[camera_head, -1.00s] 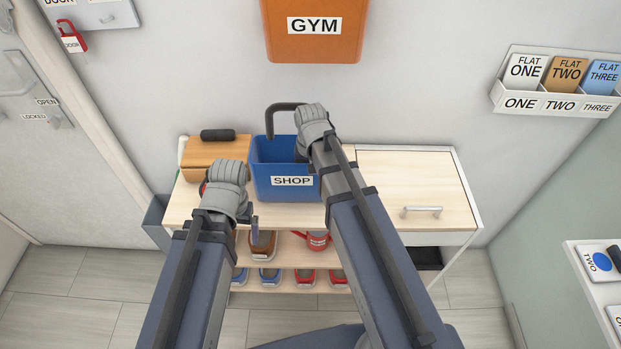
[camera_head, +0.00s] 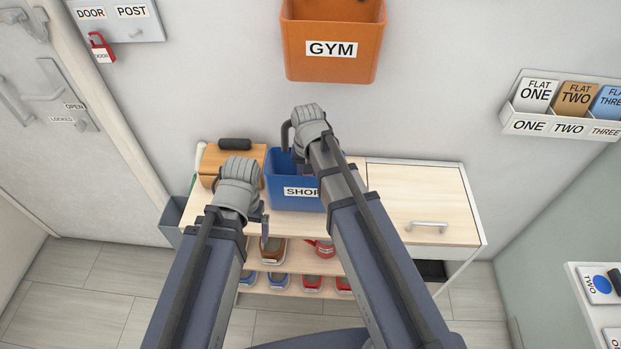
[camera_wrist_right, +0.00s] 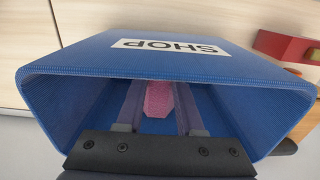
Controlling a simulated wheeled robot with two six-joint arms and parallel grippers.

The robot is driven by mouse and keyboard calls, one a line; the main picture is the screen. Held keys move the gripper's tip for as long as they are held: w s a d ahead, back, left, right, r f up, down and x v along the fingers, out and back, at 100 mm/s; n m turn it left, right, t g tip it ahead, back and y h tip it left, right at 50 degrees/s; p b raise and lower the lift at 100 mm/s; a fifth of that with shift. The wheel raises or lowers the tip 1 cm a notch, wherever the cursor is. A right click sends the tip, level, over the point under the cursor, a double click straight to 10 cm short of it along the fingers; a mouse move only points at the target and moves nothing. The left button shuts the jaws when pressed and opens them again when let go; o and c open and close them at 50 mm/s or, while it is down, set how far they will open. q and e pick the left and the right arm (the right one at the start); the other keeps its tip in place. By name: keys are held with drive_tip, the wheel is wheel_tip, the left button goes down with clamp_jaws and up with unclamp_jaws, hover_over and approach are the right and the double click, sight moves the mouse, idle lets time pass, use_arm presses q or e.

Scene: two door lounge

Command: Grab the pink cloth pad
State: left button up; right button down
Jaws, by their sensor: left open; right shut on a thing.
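The pink cloth pad (camera_wrist_right: 158,98) shows in the right wrist view, between the two fingers of my right gripper (camera_wrist_right: 159,108), inside the blue SHOP bin (camera_wrist_right: 100,85). The gripper is shut on the pad. In the head view the blue SHOP bin (camera_head: 292,196) stands on the cabinet top, and my right gripper (camera_head: 310,122) is over its upper right part; the pad is hidden there.
A wooden box (camera_head: 212,165) with a black handle is left of the bin. The cabinet top (camera_head: 415,195) at the right is clear. An orange GYM bin (camera_head: 330,50) hangs above. A dark curved bar (camera_head: 286,138) is beside my right gripper.

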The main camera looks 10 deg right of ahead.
wheel_tip(320, 180, up, 10)
drive_tip(key=p, duration=0.9)
drive_tip(key=shift+s+r, duration=0.1)
